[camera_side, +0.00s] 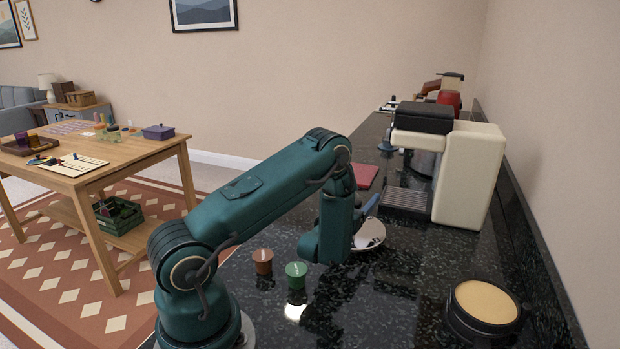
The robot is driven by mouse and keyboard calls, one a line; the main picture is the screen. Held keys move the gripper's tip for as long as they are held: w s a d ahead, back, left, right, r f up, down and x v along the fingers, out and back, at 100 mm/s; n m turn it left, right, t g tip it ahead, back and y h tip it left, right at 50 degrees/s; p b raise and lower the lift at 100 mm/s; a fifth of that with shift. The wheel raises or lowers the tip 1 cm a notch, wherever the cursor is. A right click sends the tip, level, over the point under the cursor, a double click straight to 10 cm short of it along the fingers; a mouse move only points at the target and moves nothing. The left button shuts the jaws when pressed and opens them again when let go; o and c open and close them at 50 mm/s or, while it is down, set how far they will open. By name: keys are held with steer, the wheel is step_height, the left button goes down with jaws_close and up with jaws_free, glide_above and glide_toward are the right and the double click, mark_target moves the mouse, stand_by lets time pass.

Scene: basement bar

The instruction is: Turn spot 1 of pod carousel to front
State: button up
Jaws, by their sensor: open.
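My gripper (352,240) is low over the dark speckled counter, at the end of my teal arm, and counts as open; its fingertips are mostly hidden by my wrist. A pale, shiny round dish (371,235) shows just to the right of it, partly covered; I cannot tell whether they touch. A low, round, black-sided thing with a tan top (486,302) stands at the right front, apart from my gripper. It may be the pod carousel, but no numbered spots can be made out. A brown pod (262,261) and a green pod (296,274) stand left of my gripper.
A cream coffee machine (468,172) with a black top and a drip grate (405,199) stands behind my gripper. A red flat item (366,175) lies near the counter's left edge. The front middle of the counter is clear. A wooden table (130,165) stands left.

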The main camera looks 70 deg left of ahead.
steer(key=shift+v, duration=2.45)
